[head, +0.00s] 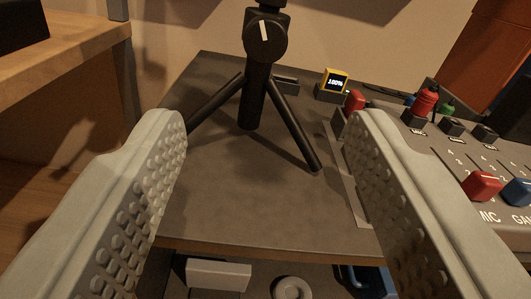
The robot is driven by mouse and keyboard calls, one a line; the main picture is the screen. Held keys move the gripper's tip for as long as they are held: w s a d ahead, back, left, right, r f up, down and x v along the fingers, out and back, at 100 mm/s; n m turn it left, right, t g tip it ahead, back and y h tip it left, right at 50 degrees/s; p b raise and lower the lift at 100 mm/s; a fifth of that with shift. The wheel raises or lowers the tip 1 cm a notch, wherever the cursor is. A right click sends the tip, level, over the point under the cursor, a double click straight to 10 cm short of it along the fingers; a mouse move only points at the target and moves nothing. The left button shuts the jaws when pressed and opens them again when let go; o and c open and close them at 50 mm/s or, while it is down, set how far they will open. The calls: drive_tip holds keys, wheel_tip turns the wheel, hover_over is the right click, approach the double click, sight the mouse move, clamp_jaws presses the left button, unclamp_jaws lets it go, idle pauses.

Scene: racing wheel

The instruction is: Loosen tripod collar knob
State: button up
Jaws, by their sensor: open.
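A black tripod (257,95) stands upright on a dark grey tabletop, its legs spread. Its round black collar knob (265,36) faces me near the top centre, with a white line mark that stands nearly upright. My gripper (268,125) is open and empty. Its two pale grey, studded fingers reach in from the lower left and lower right. The knob lies ahead of and above the fingertips in the picture, between them from side to side and not touched. The tripod's top is cut off by the picture edge.
A mixer panel (470,160) with red, blue and green knobs lies to the right. A small yellow-framed display (335,82) stands right of the tripod. A wooden shelf (70,60) is at left. Below the table's front edge sit a pale block (218,274) and other items.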

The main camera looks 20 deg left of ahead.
drive_tip(key=shift+v, duration=2.1)
